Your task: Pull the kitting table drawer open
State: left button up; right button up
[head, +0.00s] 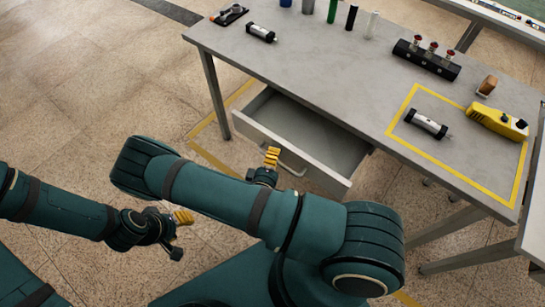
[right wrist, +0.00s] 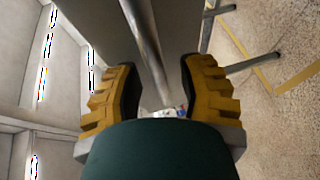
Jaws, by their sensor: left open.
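The kitting table drawer (head: 318,130) stands pulled out from under the grey kitting table (head: 330,62); its inside looks empty. Its bar handle (head: 293,170) runs along the front panel, partly hidden by my right arm and gripper. My right gripper (head: 271,157) is at the drawer front. In the right wrist view the handle bar (right wrist: 148,45) passes between the spread yellow fingers of the right gripper (right wrist: 158,92), with gaps on both sides. My left gripper (head: 183,218) is open and empty, low at the left, away from the drawer.
On the tabletop are a black block with red knobs (head: 426,58), a yellow tool (head: 495,122), a cylinder (head: 427,123) in a yellow-taped square, and several bottles at the back. A table leg (head: 215,95) stands left of the drawer. The floor at left is clear.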

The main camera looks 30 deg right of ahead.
grip_shut()
jog(key=s+a, duration=0.2)
jog(key=a, duration=0.3)
jog(key=shift+s+a+b, duration=0.15)
jog(key=shift+a+b, duration=0.2)
jog(key=shift+b, duration=0.05)
jog(key=shift+o, duration=1)
grip_release()
notch_tip(320, 180, up, 10)
